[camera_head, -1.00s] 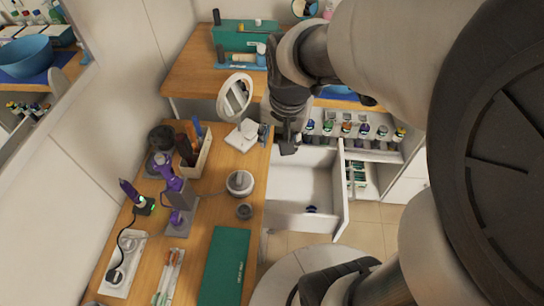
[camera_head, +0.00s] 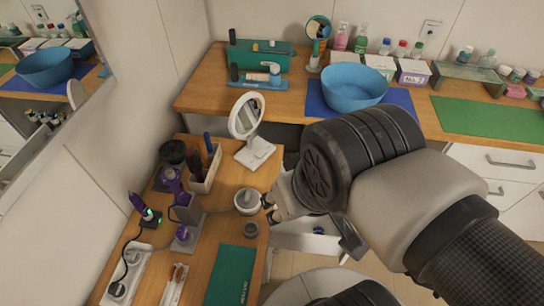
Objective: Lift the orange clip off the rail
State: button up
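My arm covers a large part of the middle and right, including the area below the back counter. The end of my arm with my gripper (camera_head: 270,209) shows small beside the white round jar (camera_head: 246,201), at the right edge of the left counter. Its dark tips look near the jar in the picture; I cannot tell if they touch it. The fingers are too small and partly hidden to tell whether they are open or shut.
A white round mirror (camera_head: 246,116) stands at the back of the left counter (camera_head: 212,255). A tool holder (camera_head: 206,170) and purple devices stand left of the jar. A blue bowl (camera_head: 354,87) sits on the back counter. An open drawer (camera_head: 305,241) lies beneath my arm.

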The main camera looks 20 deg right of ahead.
aim_at(172, 273)
jog(key=u, duration=1.3)
jog(key=k+l, duration=0.35)
jog(key=l, duration=0.2)
jog(key=k+l+u, duration=0.1)
jog(key=k+l, duration=0.3)
jog(key=l, duration=0.2)
